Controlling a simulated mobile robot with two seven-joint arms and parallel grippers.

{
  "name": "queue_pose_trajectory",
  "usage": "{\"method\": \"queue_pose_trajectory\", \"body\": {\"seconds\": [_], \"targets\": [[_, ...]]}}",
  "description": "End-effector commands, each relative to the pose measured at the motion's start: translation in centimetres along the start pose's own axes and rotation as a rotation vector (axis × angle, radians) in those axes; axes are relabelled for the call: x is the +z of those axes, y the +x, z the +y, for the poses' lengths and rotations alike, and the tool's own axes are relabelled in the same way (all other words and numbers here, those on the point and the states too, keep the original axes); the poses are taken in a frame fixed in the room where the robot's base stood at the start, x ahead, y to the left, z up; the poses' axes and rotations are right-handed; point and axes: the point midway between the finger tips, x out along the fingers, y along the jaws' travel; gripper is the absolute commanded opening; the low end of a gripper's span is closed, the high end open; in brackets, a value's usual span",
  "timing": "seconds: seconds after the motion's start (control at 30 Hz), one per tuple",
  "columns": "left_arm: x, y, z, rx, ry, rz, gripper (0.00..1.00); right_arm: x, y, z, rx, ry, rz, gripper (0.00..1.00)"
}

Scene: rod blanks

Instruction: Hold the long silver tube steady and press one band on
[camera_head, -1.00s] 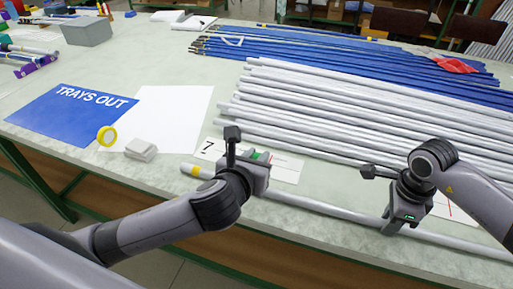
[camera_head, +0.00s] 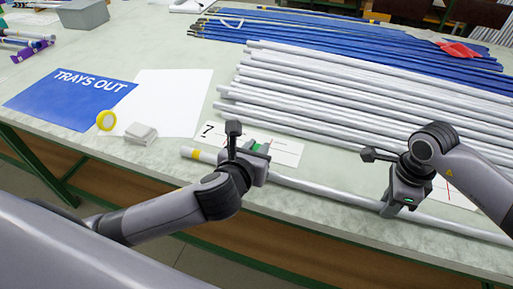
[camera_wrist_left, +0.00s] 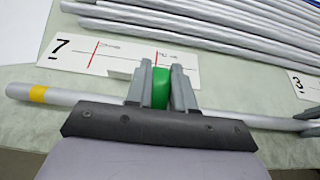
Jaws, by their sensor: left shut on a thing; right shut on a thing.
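The long silver tube (camera_head: 320,190) lies along the front of the table, with a yellow band (camera_head: 195,155) near its left end. Tube and yellow band (camera_wrist_left: 37,94) also show in the left wrist view. My left gripper (camera_head: 256,158) is shut on a green band (camera_wrist_left: 160,88), held between its fingers (camera_wrist_left: 163,90) at the tube. Whether the green band is around the tube or only against it I cannot tell; the gripper hides that part. My right gripper (camera_head: 394,205) is shut on the tube further right.
A white card marked 7 (camera_head: 284,152) lies behind the tube. Behind it are rows of silver tubes (camera_head: 330,95) and blue tubes (camera_head: 350,45). At left are a blue TRAYS OUT sheet (camera_head: 65,98), white paper (camera_head: 170,100), a yellow ring (camera_head: 106,120) and a small pale block (camera_head: 141,134).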

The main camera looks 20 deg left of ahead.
Motion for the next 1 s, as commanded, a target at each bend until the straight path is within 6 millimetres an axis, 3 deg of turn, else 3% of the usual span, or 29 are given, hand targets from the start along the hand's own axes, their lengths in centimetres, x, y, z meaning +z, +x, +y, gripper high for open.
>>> {"method": "queue_pose_trajectory", "body": {"seconds": [1.0], "targets": [[-0.45, 0.18, 0.00, 0.001, 0.000, 0.000, 0.00, 0.02, -0.05, -0.02, -0.001, 0.000, -0.001, 0.00]]}}
